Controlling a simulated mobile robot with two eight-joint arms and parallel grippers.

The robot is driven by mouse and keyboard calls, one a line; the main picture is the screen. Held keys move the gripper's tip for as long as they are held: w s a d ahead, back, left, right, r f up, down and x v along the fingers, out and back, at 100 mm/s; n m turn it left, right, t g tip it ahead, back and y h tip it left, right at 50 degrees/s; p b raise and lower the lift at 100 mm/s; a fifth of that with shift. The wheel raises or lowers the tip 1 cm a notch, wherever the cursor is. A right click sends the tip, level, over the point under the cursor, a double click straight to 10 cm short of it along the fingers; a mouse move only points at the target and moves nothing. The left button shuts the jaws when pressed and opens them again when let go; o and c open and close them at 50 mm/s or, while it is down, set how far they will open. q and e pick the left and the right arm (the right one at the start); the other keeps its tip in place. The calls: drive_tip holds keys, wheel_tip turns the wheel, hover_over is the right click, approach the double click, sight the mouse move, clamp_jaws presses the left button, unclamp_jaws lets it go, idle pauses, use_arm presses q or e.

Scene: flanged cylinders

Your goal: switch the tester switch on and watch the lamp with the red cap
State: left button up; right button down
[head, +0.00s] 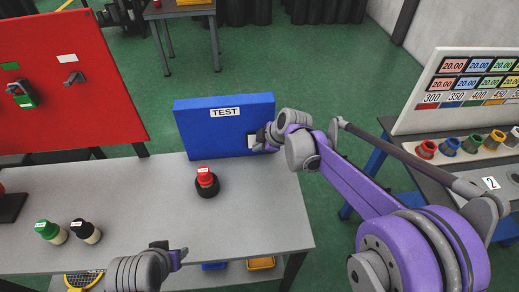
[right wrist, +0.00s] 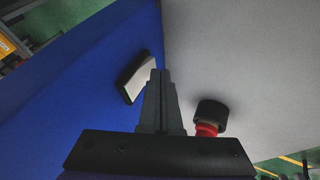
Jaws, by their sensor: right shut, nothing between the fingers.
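The blue tester box (head: 190,130) labelled TEST stands at the back of the grey table. Its switch (head: 251,141) is a pale plate, partly hidden by my right gripper (head: 266,138). In the right wrist view the switch (right wrist: 137,77) has a dark edge and looks tilted against the blue face. My right gripper (right wrist: 160,73) is shut and empty, its tips just beside the switch; contact is unclear. The red-capped cylinder (head: 205,177) stands upright on a black base before the box; no glow is evident. My left gripper (head: 177,255) is low at the table's front, its opening unclear.
Green-capped (head: 47,230) and black-capped (head: 83,230) cylinders stand at the table's front left. A red panel (head: 70,95) with switches rises behind at left. A rack with several coloured cylinders (head: 470,144) is at right. The table's middle (head: 150,205) is clear.

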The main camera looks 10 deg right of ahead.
idle(0.3)
drive_tip(key=shift+w+f+t, duration=0.25)
drive_tip(key=shift+t, duration=0.25)
drive_tip(key=shift+s+r, duration=0.1)
drive_tip(key=shift+r, duration=0.05)
use_arm(q)
drive_tip(key=shift+s+f, duration=0.15)
use_arm(e)
drive_tip(key=shift+r, duration=0.15)
use_arm(q)
drive_tip(key=shift+w+r+p, duration=0.25)
drive_tip(key=shift+r+p, duration=0.05)
drive_tip(key=shift+r, duration=0.35)
use_arm(e)
drive_tip(key=shift+r, duration=0.7)
drive_tip(key=shift+a, duration=0.1)
